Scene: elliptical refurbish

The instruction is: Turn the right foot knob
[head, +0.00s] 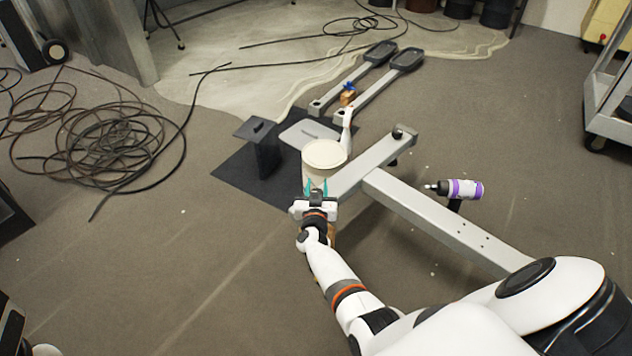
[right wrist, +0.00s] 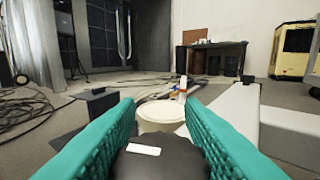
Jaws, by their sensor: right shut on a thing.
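My right gripper (head: 316,188) is at the near end of the grey crossbar (head: 368,164) of the elliptical frame. Its teal fingers also show in the right wrist view (right wrist: 160,140), on either side of a black foot knob (right wrist: 160,163) with a white mark on top. The gripper is shut on this knob. In the head view the knob is mostly hidden by the gripper. A black foot (head: 404,133) shows at the crossbar's far end. My left gripper is not in view.
A round cream container (head: 324,154) stands just beyond the gripper, with a white bottle-like thing behind it. A purple and white drill (head: 460,189) stands right of the long beam (head: 440,220). Pedal arms (head: 378,84) lie farther back. Coiled cable (head: 105,140) covers floor at left.

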